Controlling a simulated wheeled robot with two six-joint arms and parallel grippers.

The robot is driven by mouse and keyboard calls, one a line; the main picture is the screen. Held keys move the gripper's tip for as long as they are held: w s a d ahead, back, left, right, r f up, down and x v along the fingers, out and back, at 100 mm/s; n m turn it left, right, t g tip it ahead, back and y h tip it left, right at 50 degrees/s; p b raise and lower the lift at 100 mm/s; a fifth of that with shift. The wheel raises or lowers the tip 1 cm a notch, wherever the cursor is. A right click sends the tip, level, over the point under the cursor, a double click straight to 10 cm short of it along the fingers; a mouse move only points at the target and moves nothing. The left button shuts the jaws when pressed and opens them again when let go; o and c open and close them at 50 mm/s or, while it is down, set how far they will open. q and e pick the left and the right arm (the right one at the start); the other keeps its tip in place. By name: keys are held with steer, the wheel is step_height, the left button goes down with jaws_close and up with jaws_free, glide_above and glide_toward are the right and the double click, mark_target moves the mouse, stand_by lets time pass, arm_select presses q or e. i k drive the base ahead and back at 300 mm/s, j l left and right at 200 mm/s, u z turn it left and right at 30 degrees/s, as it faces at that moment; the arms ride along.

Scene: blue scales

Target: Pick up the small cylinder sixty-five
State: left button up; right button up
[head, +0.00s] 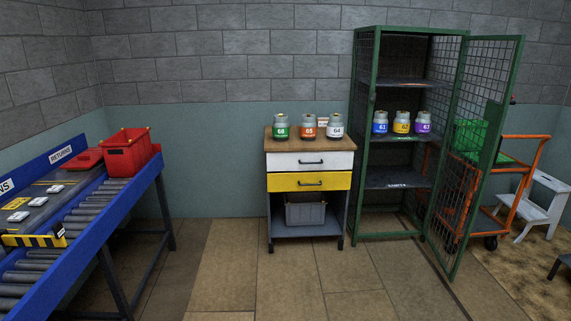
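The small cylinder sixty-five (308,128) is a grey canister with an orange band marked 65. Small gaps separate the three. Neither of my grippers is in view.
A green mesh locker (366,150) with its door open stands right of the cabinet, holding three more cylinders (402,124). A blue roller conveyor (130,200) with a red bin (127,155) is at left. An orange trolley (508,190) stands at right. The floor before the cabinet is clear.

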mark_target(308, 126)
steer(key=i, duration=1.95)
